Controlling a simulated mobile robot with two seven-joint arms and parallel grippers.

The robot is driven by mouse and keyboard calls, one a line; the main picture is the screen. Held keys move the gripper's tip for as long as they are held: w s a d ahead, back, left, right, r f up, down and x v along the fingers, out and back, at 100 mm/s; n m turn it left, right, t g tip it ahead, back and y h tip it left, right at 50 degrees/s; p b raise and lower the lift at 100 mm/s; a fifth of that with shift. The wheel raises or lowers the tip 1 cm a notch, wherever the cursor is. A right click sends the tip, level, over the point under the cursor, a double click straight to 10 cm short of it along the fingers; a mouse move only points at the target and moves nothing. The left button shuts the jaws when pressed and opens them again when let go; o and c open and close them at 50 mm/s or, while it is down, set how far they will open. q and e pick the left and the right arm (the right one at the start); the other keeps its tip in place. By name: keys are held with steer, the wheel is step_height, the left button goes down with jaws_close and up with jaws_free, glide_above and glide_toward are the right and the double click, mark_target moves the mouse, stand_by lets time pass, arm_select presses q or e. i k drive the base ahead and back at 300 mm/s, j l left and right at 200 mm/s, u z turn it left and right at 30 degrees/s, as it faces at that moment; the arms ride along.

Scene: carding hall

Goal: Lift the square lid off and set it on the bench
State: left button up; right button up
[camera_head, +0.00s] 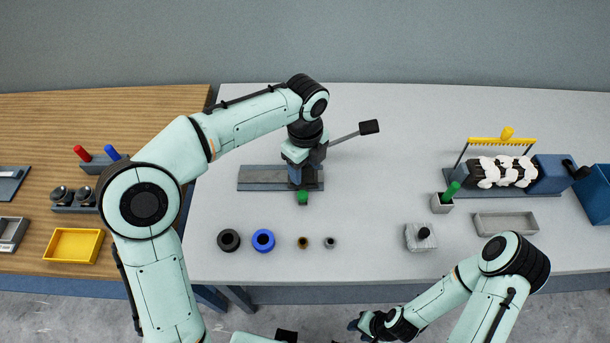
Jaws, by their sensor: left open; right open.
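The grey square lid (413,244) with a black knob (424,233) sits at the front of the pale bench (370,205), right of centre. Whether a box is under it is hard to tell from above. My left gripper (303,162) is open, far to the left of the lid, over a grey rail with a lever. It partly hides that device, and its fingertips are hard to make out. My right gripper (358,325) is open and low in the picture, in front of the bench edge, left of and nearer than the lid. Neither gripper touches the lid.
Several rings, including a blue ring (263,240), lie along the front left. A lever with a black grip (369,127) sticks up behind.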

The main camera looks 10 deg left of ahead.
mark_target(421, 235)
steer(key=k, duration=1)
